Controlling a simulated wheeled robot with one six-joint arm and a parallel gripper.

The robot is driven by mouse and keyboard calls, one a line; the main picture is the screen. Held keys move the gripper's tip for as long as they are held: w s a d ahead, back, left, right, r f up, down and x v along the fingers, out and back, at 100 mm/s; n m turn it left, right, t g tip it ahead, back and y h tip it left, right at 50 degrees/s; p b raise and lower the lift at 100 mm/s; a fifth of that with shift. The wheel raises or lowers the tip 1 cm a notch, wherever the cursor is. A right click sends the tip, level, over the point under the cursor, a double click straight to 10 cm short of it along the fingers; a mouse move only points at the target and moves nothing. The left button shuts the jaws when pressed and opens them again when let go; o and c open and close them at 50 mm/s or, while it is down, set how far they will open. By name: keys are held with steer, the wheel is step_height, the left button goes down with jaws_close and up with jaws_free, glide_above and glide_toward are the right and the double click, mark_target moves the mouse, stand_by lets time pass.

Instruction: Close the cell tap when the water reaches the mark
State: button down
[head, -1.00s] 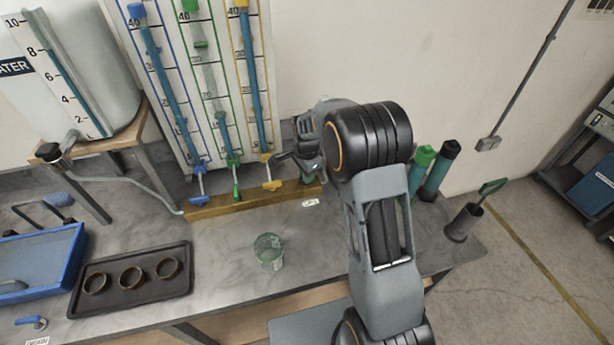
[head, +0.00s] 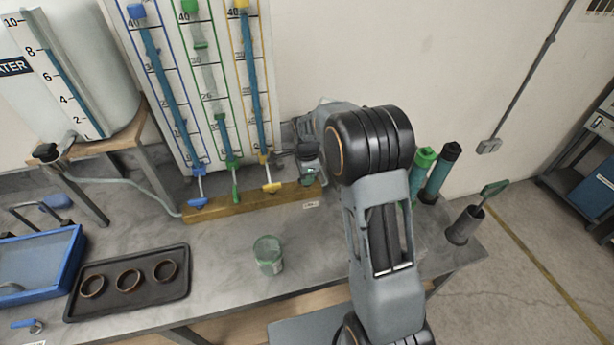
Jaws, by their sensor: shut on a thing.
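My gripper (head: 309,165) points down at the right end of the wooden base (head: 240,201), partly behind my arm. It is shut on a small greenish thing; my arm and the small scale hide what that is. Three slanted tubes with blue, green and yellow caps stand on a scale board. My gripper is apart from all three. I cannot make out a water mark or tell which tap is the cell tap.
A water tank (head: 95,75) stands on a stand at left, with a hose to the base. A glass beaker (head: 268,254), a dark tray (head: 170,293) with three rings and a blue tray (head: 75,250) are on the bench.

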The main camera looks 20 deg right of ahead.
steer(key=c, duration=1.1)
jaws_free()
steer(key=shift+c, duration=0.2)
step_height(320, 180, up, 14)
steer(key=b, duration=0.1)
steer(key=s+n+t, duration=0.4)
steer(key=s+n, duration=1.4)
steer(key=s, duration=0.5)
steer(key=shift+s+f, duration=0.2)
steer(key=shift+f, duration=0.25)
